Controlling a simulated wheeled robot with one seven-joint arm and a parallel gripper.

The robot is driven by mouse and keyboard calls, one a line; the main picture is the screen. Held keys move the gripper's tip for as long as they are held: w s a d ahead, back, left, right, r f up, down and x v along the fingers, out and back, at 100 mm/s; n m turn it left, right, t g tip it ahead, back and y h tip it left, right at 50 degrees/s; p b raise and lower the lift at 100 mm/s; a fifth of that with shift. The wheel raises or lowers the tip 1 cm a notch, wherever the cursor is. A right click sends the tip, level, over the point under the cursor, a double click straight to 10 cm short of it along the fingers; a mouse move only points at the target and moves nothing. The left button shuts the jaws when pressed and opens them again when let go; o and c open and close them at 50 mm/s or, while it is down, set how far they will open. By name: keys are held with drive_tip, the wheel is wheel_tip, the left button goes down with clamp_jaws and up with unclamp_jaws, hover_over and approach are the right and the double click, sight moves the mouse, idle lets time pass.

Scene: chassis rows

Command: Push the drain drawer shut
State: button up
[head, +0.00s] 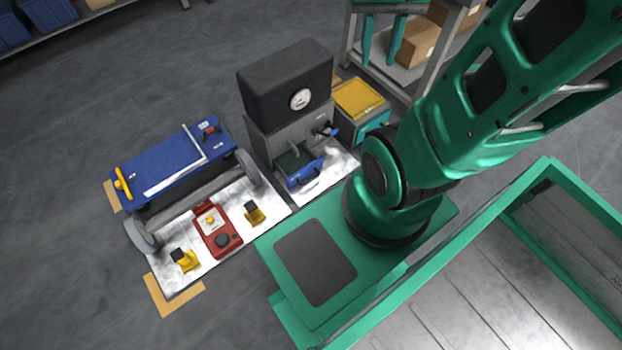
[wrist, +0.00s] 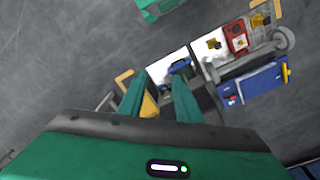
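The drain drawer (head: 303,173) has a blue front with a handle and stands pulled out from the grey machine (head: 288,132) under a black housing. Its dark green inside shows from above. In the wrist view the blue drawer front (wrist: 179,67) is just beyond the tip of the right finger, and the finger partly covers the machine. My gripper (wrist: 159,78) has its two green fingers spread apart with nothing between them, well above the floor.
A blue wheeled chassis (head: 175,165) stands left of the machine. A red device (head: 217,230) and yellow blocks lie on the pale floor plate (head: 180,280). A yellow-topped box (head: 361,100) is right of the machine. Open floor lies to the left.

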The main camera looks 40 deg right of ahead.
drive_tip(key=w+d+f+m+h, duration=0.1)
drive_tip(key=w+d+f, duration=0.2)
drive_tip(key=w+f, duration=0.45)
drive_tip(key=w+d+f+m, duration=0.1)
drive_tip(key=w+d+f, duration=0.35)
drive_tip(key=w, duration=0.55)
drive_tip(key=w+f+m, duration=0.1)
drive_tip(key=w+f, duration=0.4)
drive_tip(key=f, duration=0.4)
drive_tip(key=m+t+y, duration=0.2)
drive_tip(key=m, duration=0.5)
approach(310, 179)
drive_tip(key=f, duration=0.5)
drive_tip(key=w+f, duration=0.1)
drive_tip(key=f, duration=0.1)
drive_tip(key=shift+w+a+f, duration=0.1)
drive_tip(key=shift+a+f, duration=0.05)
drive_tip(key=shift+f, duration=0.2)
clamp_jaws()
